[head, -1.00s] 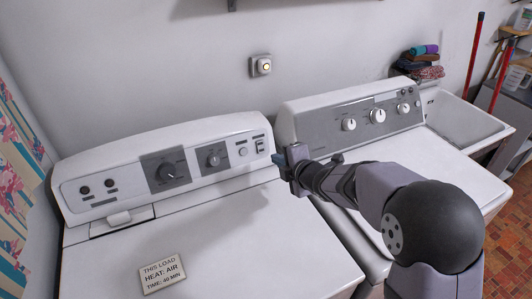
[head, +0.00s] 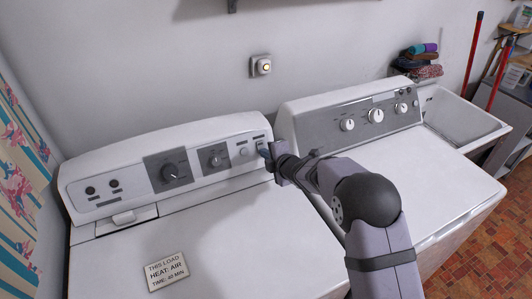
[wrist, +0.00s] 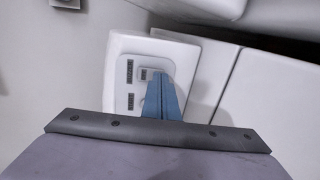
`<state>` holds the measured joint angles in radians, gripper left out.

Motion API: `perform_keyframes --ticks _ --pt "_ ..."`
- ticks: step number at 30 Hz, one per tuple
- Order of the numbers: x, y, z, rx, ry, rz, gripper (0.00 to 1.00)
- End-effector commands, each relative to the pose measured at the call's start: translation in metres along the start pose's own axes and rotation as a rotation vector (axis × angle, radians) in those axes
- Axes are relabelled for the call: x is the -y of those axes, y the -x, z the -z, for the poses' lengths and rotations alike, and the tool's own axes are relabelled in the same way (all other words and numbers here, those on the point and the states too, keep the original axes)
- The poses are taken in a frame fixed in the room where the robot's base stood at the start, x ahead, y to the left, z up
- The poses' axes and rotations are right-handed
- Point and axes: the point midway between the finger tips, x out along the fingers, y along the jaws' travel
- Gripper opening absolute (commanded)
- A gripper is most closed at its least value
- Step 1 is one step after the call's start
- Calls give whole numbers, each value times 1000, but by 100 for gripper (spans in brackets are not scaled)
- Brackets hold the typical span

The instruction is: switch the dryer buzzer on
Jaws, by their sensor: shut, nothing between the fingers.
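The dryer (head: 215,225) is the white machine on the left, with a raised control panel (head: 130,178) along its back. At the panel's right end is a small rocker switch (head: 259,144), partly covered by my fingers in the head view. My gripper (head: 264,152) is shut and empty. Its blue fingertips (wrist: 158,75) are right at the switch's edge; I cannot tell whether they touch it.
The panel also has a large knob (head: 170,173), a smaller knob (head: 214,161) and a round button (head: 243,151). A second machine (head: 420,170) stands to the right, near a sink (head: 465,118).

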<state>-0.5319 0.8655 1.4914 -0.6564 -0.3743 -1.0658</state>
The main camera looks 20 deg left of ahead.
Motion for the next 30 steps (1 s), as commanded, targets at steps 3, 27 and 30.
perform_keyframes --ticks 3,27,30 --pt "0 0 0 0 0 0 0" --pt "0 -4 0 0 0 -34 0" --pt "-3 -2 0 0 0 -35 0"
